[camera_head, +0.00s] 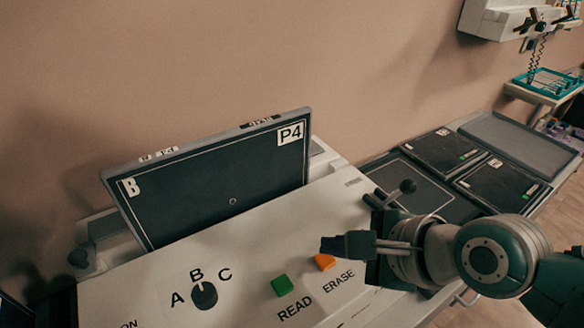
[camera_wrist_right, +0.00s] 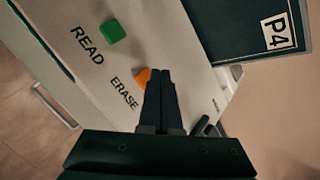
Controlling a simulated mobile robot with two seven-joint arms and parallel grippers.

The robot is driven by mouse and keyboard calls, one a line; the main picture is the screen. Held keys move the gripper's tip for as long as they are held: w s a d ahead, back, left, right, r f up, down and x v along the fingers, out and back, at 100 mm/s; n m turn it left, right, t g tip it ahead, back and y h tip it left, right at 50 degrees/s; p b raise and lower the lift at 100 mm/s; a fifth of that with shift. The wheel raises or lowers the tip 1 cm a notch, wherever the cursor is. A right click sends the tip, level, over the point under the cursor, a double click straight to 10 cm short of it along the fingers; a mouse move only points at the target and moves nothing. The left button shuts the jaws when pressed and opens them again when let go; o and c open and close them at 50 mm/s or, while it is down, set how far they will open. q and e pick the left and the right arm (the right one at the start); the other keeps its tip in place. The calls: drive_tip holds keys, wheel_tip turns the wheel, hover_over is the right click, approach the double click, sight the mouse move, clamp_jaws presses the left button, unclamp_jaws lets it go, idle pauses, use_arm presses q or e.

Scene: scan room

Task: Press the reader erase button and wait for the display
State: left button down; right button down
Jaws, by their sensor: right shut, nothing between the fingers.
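The reader (camera_head: 240,240) is a light-coloured console with a sloped top. Its orange erase button (camera_head: 325,262) sits beside the printed word ERASE, and the button also shows in the right wrist view (camera_wrist_right: 142,75), partly hidden by my fingers. My right gripper (camera_head: 328,246) is shut and empty, its fingertips right by the orange button; I cannot tell whether they touch it. The fingers also show in the right wrist view (camera_wrist_right: 162,74). A green button (camera_head: 282,286) is by the word READ. No lit display message is visible. My left gripper is out of view.
A dark panel (camera_head: 215,185) marked B and P4 stands tilted at the reader's back. A dial (camera_head: 204,296) marked A, B, C is at the front. Dark flat plates (camera_head: 443,150) lie on the bench to the right, near a grey tray (camera_head: 520,142).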

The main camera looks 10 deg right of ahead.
sight(333, 263)
drive_tip(key=shift+f, duration=0.1)
idle(0.3)
drive_tip(key=shift+f, duration=0.35)
drive_tip(key=shift+f+b, duration=0.55)
drive_tip(key=shift+b, duration=0.05)
idle(0.6)
drive_tip(key=shift+r, duration=0.15)
drive_tip(key=shift+r+p, duration=0.8)
drive_tip(key=shift+p, duration=0.3)
wheel_tip(333, 263, up, 5)
drive_tip(key=p, duration=0.5)
drive_tip(key=shift+r+p, duration=0.1)
drive_tip(key=shift+p, duration=0.25)
